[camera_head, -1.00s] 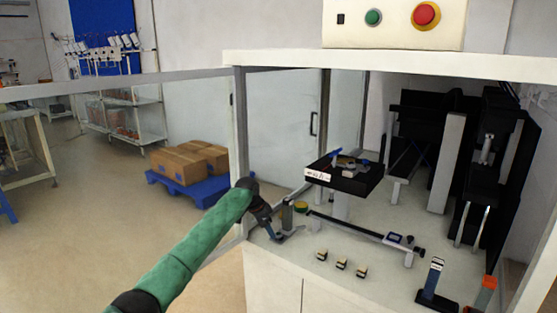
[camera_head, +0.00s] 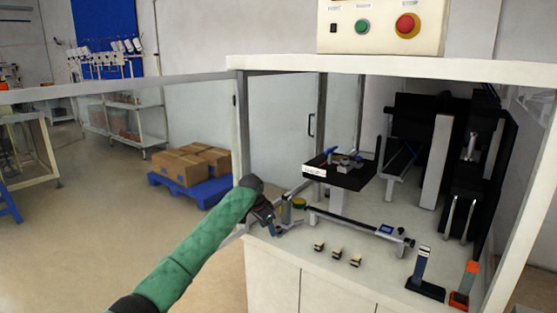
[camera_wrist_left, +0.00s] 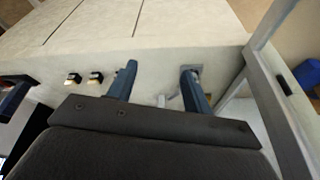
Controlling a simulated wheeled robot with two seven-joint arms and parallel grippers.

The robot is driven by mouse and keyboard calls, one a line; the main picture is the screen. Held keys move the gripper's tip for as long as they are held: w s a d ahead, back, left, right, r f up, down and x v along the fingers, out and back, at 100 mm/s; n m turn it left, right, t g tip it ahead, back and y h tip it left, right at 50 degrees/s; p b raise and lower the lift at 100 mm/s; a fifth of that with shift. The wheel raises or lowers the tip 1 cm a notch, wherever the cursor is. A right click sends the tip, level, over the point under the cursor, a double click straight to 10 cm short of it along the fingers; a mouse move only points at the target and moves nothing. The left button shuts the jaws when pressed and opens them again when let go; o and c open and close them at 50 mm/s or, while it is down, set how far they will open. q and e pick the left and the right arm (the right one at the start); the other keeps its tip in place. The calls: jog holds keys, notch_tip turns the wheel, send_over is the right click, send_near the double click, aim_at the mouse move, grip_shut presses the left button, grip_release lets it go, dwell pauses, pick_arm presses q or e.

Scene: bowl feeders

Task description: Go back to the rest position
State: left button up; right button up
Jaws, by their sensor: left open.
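My left gripper (camera_head: 283,224) is at the front left corner of the white machine table, beside the frame post. In the left wrist view its two blue-grey fingers (camera_wrist_left: 158,88) are spread apart with nothing between them, above the table's front edge. My left arm, in a green sleeve, reaches in from the lower left in the head view. My right gripper is not in view.
Several small black and cream blocks (camera_head: 337,254) lie near the table's front edge. A black tray (camera_head: 345,177) stands behind them on a post. Dark blue (camera_head: 422,270) and orange (camera_head: 465,285) stands are at the right. The frame post (camera_head: 241,150) is close to my arm.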

pick_arm(q)
notch_tip(320, 180, up, 14)
jog(key=s+d+n+t, duration=0.1)
jog(key=s+d+t, duration=0.2)
jog(key=t, duration=0.1)
jog(key=s+r+n+t, duration=0.2)
jog(key=s+r, duration=0.1)
jog(key=s, duration=0.7)
jog(key=s+a+f+n+g+p, duration=0.1)
jog(key=s+a+f, duration=0.3)
jog(key=s+f, duration=0.8)
jog(key=s+a+f+n+g, duration=0.2)
jog(key=s+f, duration=1)
jog(key=s, duration=1.3)
jog(key=s+a+f+n+g+y+p, duration=0.1)
jog(key=s+a+f, duration=0.5)
jog(key=s+f, duration=0.7)
jog(key=s+n+g, duration=0.1)
jog(key=s+g, duration=0.1)
jog(key=s, duration=0.4)
jog(key=shift+s+a+p, duration=0.15)
jog(key=shift+a+p, duration=0.15)
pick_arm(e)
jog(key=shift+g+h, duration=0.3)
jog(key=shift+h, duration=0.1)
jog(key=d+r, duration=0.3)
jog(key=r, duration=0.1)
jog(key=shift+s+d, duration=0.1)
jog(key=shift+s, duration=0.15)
